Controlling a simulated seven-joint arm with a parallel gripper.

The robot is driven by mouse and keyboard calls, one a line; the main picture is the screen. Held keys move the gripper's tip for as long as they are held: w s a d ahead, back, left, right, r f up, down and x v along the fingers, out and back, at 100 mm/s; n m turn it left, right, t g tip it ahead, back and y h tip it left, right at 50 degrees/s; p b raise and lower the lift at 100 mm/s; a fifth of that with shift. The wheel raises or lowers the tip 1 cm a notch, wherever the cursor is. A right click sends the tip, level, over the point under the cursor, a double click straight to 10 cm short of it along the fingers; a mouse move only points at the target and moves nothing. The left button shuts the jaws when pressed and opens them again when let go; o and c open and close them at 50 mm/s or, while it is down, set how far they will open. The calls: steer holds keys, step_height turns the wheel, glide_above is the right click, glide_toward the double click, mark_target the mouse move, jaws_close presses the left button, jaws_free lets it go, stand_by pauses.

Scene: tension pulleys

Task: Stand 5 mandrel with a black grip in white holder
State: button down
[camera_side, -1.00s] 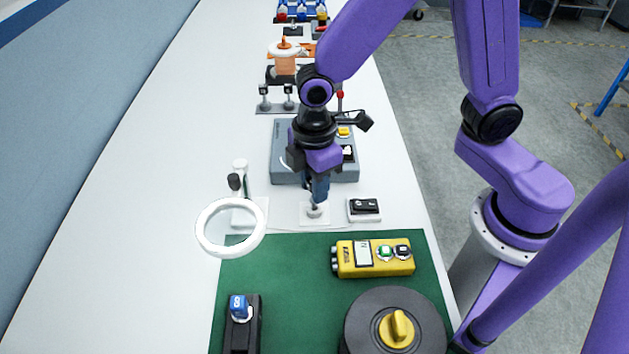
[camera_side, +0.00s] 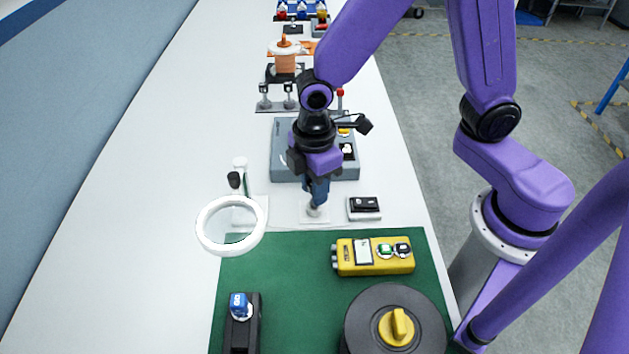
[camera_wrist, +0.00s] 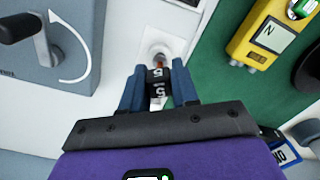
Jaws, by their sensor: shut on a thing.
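My gripper (camera_side: 316,190) points down over a small white holder (camera_side: 314,219) at the near side of the grey machine. In the wrist view my gripper (camera_wrist: 158,85) is shut on the mandrel's black grip (camera_wrist: 157,87), which is marked with a white 5. The mandrel's metal end points at the round socket of the white holder (camera_wrist: 165,48). In the side view the lower end meets or sits in the holder; the exact depth is hidden. The mandrel looks nearly upright there.
The grey machine (camera_side: 281,165) stands just behind my gripper. A small black-topped box (camera_side: 364,208) is right of the holder. A ring magnifier (camera_side: 204,238) stands to the left. A yellow meter (camera_side: 372,257) and a round black device (camera_side: 362,330) lie on the green mat (camera_side: 290,300).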

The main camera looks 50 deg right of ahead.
steer(key=shift+f, duration=0.5)
stand_by(0.4)
steer(key=shift+c, duration=2.3)
jaws_free()
steer(key=shift+r, duration=4)
steer(key=s+d+r+m, duration=0.2)
steer(key=s+d, duration=1)
steer(key=s, duration=0.3)
steer(key=shift+d+r, duration=0.2)
steer(key=shift+d, duration=0.15)
